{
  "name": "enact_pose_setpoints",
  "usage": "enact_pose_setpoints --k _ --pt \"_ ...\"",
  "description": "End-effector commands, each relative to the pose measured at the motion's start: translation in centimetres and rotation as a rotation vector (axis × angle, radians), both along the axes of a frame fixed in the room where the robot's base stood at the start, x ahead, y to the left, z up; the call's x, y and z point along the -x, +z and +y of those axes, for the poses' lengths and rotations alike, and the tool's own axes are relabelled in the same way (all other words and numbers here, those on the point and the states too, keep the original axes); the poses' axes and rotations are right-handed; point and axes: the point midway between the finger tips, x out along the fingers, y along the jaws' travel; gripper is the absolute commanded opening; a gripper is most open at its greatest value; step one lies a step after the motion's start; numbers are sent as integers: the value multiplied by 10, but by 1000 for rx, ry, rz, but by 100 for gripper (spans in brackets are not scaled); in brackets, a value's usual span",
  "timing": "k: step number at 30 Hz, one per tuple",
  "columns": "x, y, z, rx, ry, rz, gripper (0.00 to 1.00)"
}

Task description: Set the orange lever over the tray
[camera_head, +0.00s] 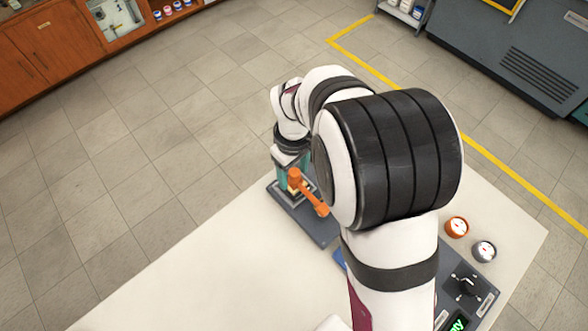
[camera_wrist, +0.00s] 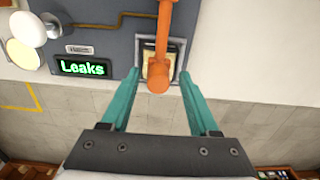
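The orange lever (camera_wrist: 170,33) runs down from the top of the wrist view, and its rounded end is between the fingertips of my gripper (camera_wrist: 159,74). The teal fingers are open, with gaps on both sides of the lever. Under the lever end is a square dark-rimmed recess with a pale inside (camera_wrist: 147,64), which may be the tray; I cannot tell for sure. In the head view the orange lever (camera_head: 315,200) lies over a dark base plate (camera_head: 318,232). My gripper's teal part (camera_head: 280,176) shows beside it, mostly hidden by my arm.
A lit display (camera_wrist: 82,68) reading "Leaks" and pale round parts (camera_wrist: 28,28) are left of the lever. The white table (camera_head: 230,270) is clear at left.

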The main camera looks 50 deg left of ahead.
Motion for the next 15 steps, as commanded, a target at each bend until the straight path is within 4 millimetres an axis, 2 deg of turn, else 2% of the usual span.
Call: enact_pose_setpoints --k 8,11,15 --pt "-1 2 0 0 -1 -1 61" --pt "-1 15 1 -3 -1 -2 61" --pt "-1 50 1 -5 -1 -3 61"
